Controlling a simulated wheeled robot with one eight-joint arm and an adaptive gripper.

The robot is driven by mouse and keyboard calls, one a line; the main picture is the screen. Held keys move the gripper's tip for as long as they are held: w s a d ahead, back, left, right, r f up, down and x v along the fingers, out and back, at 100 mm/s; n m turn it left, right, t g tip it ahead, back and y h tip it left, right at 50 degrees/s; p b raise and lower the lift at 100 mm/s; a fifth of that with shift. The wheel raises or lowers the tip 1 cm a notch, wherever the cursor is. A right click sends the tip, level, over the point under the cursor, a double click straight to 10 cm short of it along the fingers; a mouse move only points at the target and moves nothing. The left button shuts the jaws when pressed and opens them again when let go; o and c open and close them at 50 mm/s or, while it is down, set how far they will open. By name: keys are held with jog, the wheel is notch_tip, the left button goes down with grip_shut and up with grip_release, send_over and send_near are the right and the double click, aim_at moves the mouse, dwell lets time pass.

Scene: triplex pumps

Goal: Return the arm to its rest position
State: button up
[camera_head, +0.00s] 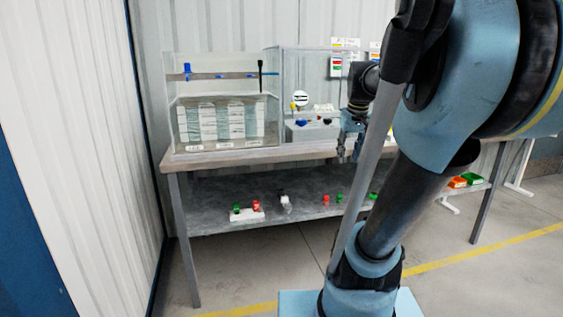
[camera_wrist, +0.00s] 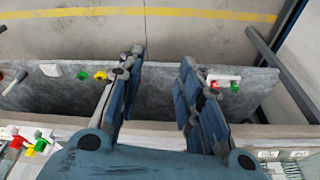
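My gripper (camera_head: 347,150) hangs in front of the workbench, partly behind my own arm in the head view. In the wrist view my gripper (camera_wrist: 162,65) points downward, with its two blue fingers apart and nothing between them. My arm is bent and fills the right of the head view. The gripper appears over the front edge of the workbench top (camera_head: 300,154), with the lower shelf (camera_wrist: 60,95) seen below it. I cannot tell whether it touches anything.
A clear-walled bin (camera_head: 222,145) stands on the bench at left. The lower shelf holds a white block with green and red parts (camera_head: 247,214) and several small coloured parts. A bench leg (camera_head: 183,240) stands at left. Floor in front is clear, with a yellow line (camera_head: 480,252).

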jog(key=s+a+f, duration=0.3)
jog(key=s+f, duration=1.3)
jog(key=f, duration=0.3)
jog(key=shift+f+g, duration=0.15)
jog(key=shift+g, duration=0.15)
jog(key=shift+w+f, duration=0.2)
jog(key=shift+w, duration=0.3)
